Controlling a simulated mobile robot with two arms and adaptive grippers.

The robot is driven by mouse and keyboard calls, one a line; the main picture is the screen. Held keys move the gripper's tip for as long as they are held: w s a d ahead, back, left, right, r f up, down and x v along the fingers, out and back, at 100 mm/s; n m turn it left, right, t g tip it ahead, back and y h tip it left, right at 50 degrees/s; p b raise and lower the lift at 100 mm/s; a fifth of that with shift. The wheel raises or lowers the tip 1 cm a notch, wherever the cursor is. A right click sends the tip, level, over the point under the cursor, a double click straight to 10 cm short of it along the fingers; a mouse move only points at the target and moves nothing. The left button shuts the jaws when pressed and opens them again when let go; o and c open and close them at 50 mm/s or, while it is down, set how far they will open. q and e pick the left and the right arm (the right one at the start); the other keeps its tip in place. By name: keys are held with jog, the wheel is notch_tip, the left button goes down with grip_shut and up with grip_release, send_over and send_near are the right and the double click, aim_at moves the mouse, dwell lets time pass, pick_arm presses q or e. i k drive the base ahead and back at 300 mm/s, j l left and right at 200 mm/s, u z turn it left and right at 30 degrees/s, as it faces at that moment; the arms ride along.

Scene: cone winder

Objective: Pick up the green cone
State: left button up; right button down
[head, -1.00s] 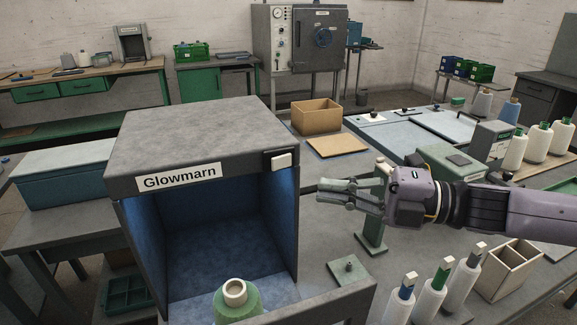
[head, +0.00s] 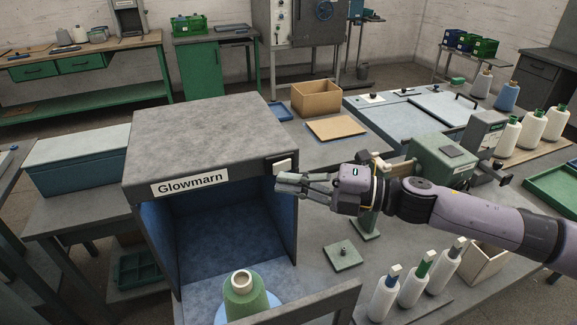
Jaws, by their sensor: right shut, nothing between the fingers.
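The green cone (head: 244,300) stands upright at the front of the grey Glowmarn booth (head: 205,135), near the bottom of the head view. Its pale round top (head: 241,280) shows, and its lower part is cut off by the frame. My right gripper (head: 278,186) is at the booth's right front edge, by the white switch (head: 282,165), above and to the right of the cone. It points left, is shut and holds nothing. Whether it touches the switch I cannot tell. My left gripper is not in view.
White cones with coloured tips (head: 414,284) stand in a row at the lower right, beside a divided box (head: 486,265). A small green plate with a knob (head: 343,255) lies on the table.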

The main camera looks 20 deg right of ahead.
aim_at(244, 295)
jog(key=k+l, duration=0.1)
jog(key=k, duration=0.35)
jog(key=k+l, duration=0.1)
jog(key=l, duration=0.2)
jog(key=k+l, duration=0.15)
jog(key=l, duration=0.2)
